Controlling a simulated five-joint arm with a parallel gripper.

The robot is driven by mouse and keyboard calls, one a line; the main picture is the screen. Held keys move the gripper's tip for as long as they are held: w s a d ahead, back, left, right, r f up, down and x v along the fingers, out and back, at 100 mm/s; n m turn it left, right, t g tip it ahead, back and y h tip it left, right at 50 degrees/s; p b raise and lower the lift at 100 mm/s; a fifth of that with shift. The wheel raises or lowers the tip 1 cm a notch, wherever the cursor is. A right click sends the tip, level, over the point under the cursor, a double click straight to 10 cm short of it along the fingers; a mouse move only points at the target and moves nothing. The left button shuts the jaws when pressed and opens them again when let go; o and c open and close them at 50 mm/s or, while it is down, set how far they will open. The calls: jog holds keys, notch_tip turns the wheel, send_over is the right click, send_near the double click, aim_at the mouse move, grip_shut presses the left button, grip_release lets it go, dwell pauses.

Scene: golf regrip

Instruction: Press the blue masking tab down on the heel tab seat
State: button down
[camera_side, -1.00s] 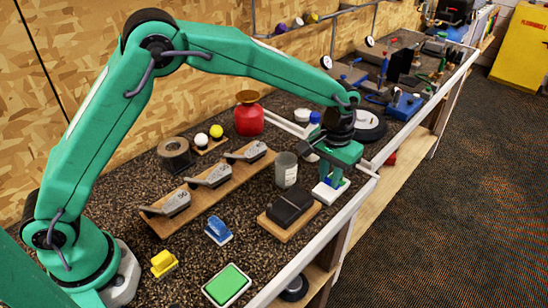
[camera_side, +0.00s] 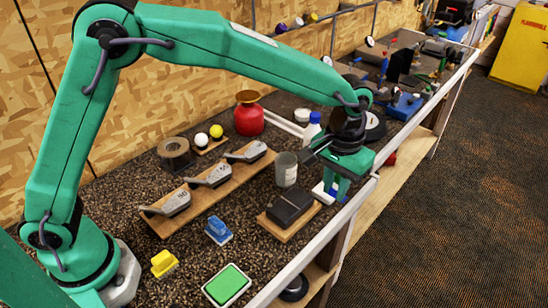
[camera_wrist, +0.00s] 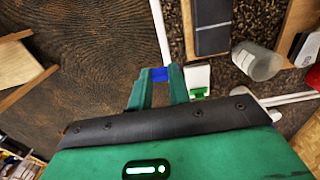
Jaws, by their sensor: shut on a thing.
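My gripper (camera_side: 338,188) is at the right front of the bench, near its edge rail, with its fingers pointing down. It is shut on the blue masking tab (camera_wrist: 159,74), which shows between the fingertips in the wrist view. A small white block with a green patch (camera_wrist: 196,76) lies just right of the fingers there; in the side view the white block (camera_side: 320,191) is partly hidden behind the gripper. I cannot tell whether this block bears the heel tab seat, or whether the tab touches anything.
A black block (camera_side: 289,206) on a wooden board and a grey cup (camera_side: 286,170) stand left of my gripper. Club heads sit on a wooden rack (camera_side: 215,190). A white bottle (camera_side: 312,128) is behind. The white edge rail (camera_side: 345,213) is close on the right.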

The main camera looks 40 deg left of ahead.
jog(key=shift+a, duration=0.15)
send_near(284, 209)
jog(key=shift+a+r, duration=0.1)
jog(key=shift+r, duration=0.1)
dwell(0.5)
jog(key=shift+f, duration=0.2)
jog(key=shift+f, duration=2.85)
jog(key=shift+f, duration=0.5)
dwell(1.1)
jog(key=c, duration=1.2)
grip_release()
jog(key=shift+c, duration=0.2)
